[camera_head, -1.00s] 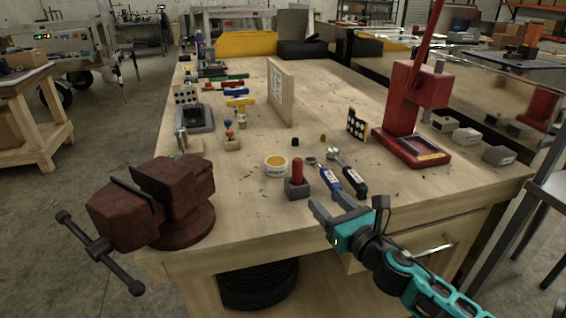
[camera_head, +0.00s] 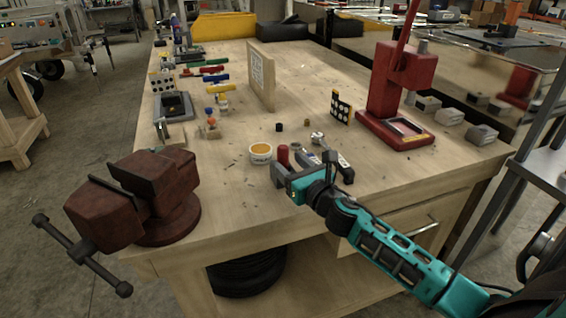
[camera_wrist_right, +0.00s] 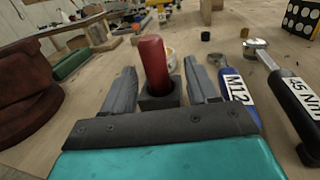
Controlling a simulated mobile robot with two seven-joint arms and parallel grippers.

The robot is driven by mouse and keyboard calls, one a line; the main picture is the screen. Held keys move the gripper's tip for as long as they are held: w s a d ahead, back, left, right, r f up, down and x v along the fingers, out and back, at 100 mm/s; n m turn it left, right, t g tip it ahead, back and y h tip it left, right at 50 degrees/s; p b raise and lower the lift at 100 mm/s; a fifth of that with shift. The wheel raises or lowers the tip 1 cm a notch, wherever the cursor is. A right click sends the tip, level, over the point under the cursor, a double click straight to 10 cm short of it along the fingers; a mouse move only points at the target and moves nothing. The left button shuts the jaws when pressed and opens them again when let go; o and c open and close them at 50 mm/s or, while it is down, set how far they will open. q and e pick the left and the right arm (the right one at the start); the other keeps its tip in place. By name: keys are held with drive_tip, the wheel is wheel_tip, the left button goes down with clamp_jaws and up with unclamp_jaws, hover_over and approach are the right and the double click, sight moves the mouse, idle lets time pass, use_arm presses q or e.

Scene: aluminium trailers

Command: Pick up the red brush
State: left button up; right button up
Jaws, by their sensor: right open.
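A red upright handle (camera_head: 283,153), which I take for the red brush, stands near the front edge of the workbench. The right wrist view shows the red handle (camera_wrist_right: 153,62) rising from a dark grey block (camera_wrist_right: 160,97); no bristles show. My right gripper (camera_head: 288,167) is open and low over the bench. In the right wrist view, the fingers of the right gripper (camera_wrist_right: 159,66) lie to either side of the handle and block, with gaps visible. The gripper hides the block in the head view. My left gripper is not in view.
A blue tool (camera_wrist_right: 240,95) and a black torque wrench (camera_wrist_right: 290,92) lie close to the right finger. A tub (camera_head: 260,153) stands left of the handle. A dark red vise (camera_head: 150,195) fills the front left corner, and a red press (camera_head: 400,90) stands at right.

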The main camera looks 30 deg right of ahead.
sight(279, 156)
drive_tip(key=w, duration=0.5)
drive_tip(key=shift+a, duration=0.1)
drive_tip(key=shift+s, duration=0.1)
drive_tip(key=c, duration=1)
